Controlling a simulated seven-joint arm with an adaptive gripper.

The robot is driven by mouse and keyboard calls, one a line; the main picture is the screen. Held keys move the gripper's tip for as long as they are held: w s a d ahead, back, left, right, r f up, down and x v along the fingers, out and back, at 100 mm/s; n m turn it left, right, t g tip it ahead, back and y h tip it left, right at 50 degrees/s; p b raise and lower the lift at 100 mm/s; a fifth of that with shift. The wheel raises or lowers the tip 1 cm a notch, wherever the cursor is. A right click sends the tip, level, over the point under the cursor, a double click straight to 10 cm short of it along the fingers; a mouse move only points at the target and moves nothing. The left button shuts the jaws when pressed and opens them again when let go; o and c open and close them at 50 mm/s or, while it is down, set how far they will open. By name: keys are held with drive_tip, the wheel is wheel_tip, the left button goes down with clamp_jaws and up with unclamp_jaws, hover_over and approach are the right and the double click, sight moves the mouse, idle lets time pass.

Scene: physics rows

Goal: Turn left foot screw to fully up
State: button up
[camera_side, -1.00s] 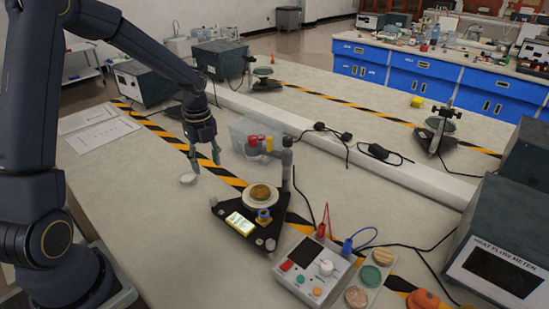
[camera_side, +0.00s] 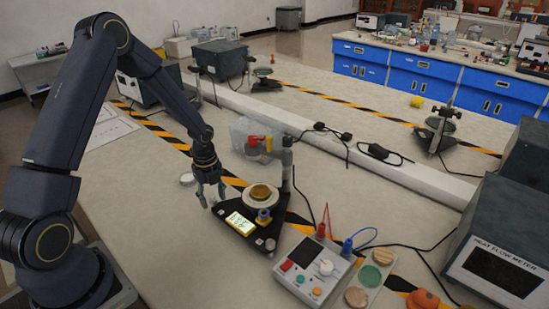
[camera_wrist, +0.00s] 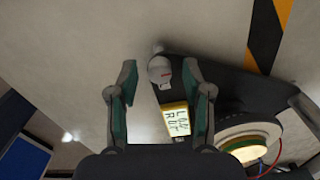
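In the wrist view, the left foot screw (camera_wrist: 160,70) is a pale grey knob with a small red mark. It lies between the two open green-padded fingertips of my gripper (camera_wrist: 160,82), with gaps showing on both sides. Its height setting cannot be told.
A small white disc (camera_side: 187,179) lies on the bench just behind my gripper. A post (camera_side: 287,165) rises at the plate's back, near a clear box (camera_side: 249,137). A grey control box (camera_side: 312,268) with cables stands at right. The bench front-left is clear.

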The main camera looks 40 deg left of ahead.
clamp_jaws()
drive_tip(key=shift+n, duration=0.3)
